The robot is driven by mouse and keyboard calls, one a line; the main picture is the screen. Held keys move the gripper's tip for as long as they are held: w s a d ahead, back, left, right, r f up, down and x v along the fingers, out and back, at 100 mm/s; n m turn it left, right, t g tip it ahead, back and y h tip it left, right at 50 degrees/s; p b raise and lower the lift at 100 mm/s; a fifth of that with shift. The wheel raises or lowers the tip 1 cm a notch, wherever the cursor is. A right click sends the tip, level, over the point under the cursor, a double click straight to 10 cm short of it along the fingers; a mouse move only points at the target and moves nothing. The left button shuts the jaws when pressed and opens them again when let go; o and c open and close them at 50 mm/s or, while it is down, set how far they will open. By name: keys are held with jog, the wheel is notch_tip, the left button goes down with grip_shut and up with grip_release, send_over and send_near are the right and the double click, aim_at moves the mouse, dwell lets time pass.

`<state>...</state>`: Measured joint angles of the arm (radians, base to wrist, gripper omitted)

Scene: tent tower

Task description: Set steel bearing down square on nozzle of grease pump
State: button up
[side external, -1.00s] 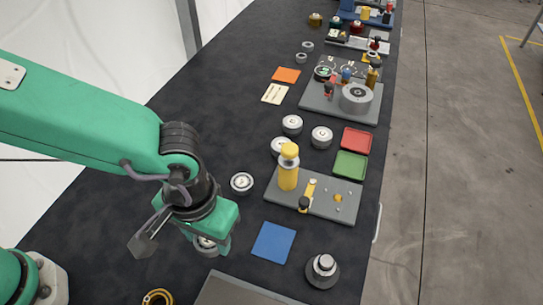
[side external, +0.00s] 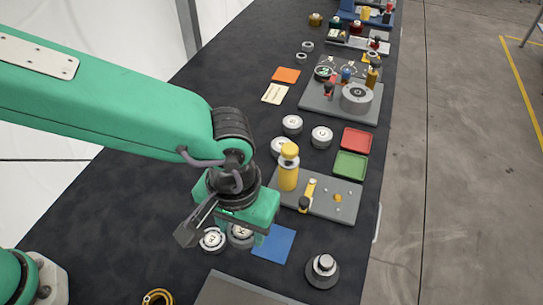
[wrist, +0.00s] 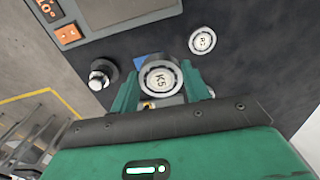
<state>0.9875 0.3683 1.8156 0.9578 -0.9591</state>
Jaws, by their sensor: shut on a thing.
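My gripper (wrist: 163,95) is shut on a steel bearing (wrist: 161,79), a round silver ring with a pale face marked "K5". In the side external view the bearing (side external: 240,236) hangs under my gripper, left of the blue square. A yellow upright bottle shape (side external: 288,175) with a rounded yellow top stands on a grey plate (side external: 343,206), right of and beyond my gripper. It may be the grease pump; I cannot make out its nozzle for certain. The bearing is apart from it.
Another marked bearing (side external: 213,240) lies left of the held one. A blue square (side external: 275,243) lies beside my gripper. A dark round base with a silver post (side external: 323,268) stands at front right. Red (side external: 357,140) and green (side external: 350,165) trays lie beyond the grey plate.

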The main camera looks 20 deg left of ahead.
jog(key=w+d, duration=0.4)
jog(key=d, duration=0.3)
jog(key=w+d, duration=0.4)
jog(key=d, duration=0.4)
jog(key=shift+w+d+r, duration=0.25)
jog(key=shift+w, duration=0.1)
send_over(337, 200)
notch_tip(337, 200, down, 7)
jog(key=shift+w, duration=0.1)
jog(key=shift+f, duration=2)
jog(key=shift+f, duration=0.1)
